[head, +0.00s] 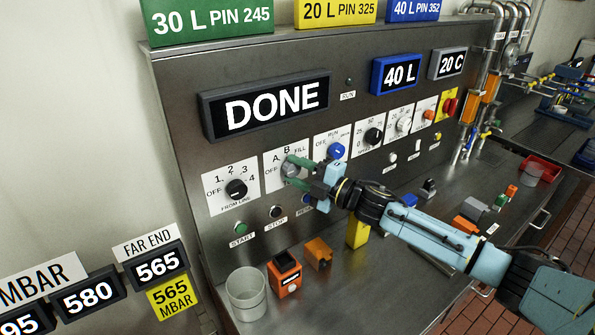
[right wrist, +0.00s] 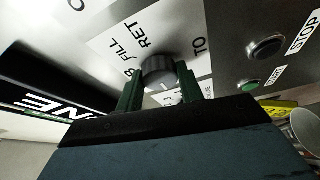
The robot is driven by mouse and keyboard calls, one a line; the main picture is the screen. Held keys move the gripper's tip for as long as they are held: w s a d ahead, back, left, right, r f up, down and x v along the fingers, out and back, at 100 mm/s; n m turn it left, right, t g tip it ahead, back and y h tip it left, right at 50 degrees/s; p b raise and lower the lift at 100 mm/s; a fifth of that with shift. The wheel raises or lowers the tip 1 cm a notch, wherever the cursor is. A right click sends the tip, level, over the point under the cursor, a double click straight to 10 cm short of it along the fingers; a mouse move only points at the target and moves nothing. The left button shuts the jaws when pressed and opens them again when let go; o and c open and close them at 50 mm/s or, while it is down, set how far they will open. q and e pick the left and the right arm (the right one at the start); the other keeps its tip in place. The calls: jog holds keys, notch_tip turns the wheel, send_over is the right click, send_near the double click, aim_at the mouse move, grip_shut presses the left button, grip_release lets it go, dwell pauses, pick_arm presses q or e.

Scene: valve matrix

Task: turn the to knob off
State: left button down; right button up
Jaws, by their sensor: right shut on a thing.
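The grey TO knob (head: 289,169) sits on a white plate marked OFF, A, B and FILL on the steel panel. My right gripper (head: 296,172) reaches it from the right, with its green fingers on either side of the knob. In the right wrist view the knob (right wrist: 158,72) is between the two fingers, and the gripper is shut on it. The TO label (right wrist: 199,47) shows beside it there. The knob's pointer is partly hidden, so I cannot tell its exact setting. My left gripper is not in view.
A black FROM LINE knob (head: 236,189) is left of the TO knob, and a blue knob (head: 336,151) is right of it. START (head: 240,228) and STOP (head: 275,212) buttons are below. The display (head: 265,105) reads DONE. A grey cup (head: 246,296) stands on the bench.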

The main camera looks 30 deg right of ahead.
jog(key=o, duration=1)
jog(key=b+v, duration=0.2)
jog(key=v, duration=1.1)
jog(key=shift+s, duration=0.2)
jog(key=shift+d+f, duration=0.1)
